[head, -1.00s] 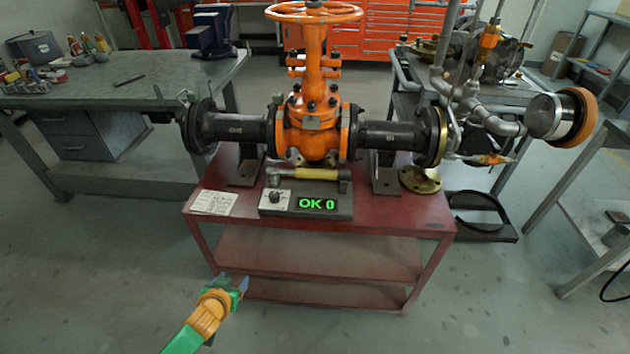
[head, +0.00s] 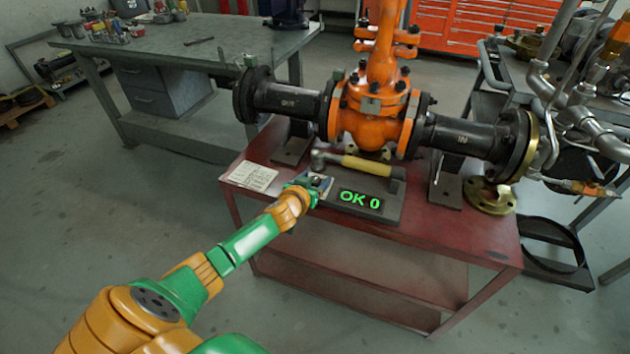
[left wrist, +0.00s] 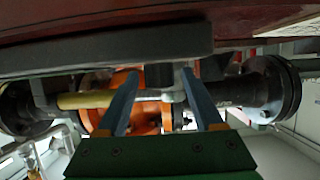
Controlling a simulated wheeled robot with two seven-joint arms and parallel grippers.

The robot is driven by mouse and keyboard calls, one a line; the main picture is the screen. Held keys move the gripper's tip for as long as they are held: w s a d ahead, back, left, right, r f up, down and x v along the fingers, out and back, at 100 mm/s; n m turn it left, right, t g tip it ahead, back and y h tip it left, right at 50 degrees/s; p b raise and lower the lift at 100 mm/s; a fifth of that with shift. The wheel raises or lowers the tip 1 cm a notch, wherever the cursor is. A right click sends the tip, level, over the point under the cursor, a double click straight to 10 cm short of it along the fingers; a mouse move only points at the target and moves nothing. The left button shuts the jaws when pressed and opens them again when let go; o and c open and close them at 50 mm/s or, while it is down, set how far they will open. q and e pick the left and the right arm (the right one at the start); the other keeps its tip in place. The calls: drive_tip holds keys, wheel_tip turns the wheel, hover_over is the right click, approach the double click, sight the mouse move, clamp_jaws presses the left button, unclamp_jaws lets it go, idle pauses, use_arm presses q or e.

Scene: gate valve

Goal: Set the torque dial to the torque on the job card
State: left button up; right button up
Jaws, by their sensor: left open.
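The torque tester box (head: 384,209) sits on the red table's front edge, its green display (head: 360,200) reading "OK 0". My left gripper (head: 314,186) is open at the box's left end, over the dial's place. It mostly hides the dial, and I cannot tell whether the fingers touch it. In the left wrist view the two fingers (left wrist: 160,76) are spread apart, with the dark box edge (left wrist: 100,50) above them. The job card (head: 254,176) lies flat left of the box; its print is too small to read. My right gripper is not in view.
A torque wrench with a yellow handle (head: 366,165) lies along the back of the box. Behind stands the orange gate valve (head: 372,112) with black pipe flanges. The red table (head: 470,235) has clear room at front right. A grey workbench (head: 160,55) stands back left.

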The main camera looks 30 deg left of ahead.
use_arm(q)
clamp_jaws()
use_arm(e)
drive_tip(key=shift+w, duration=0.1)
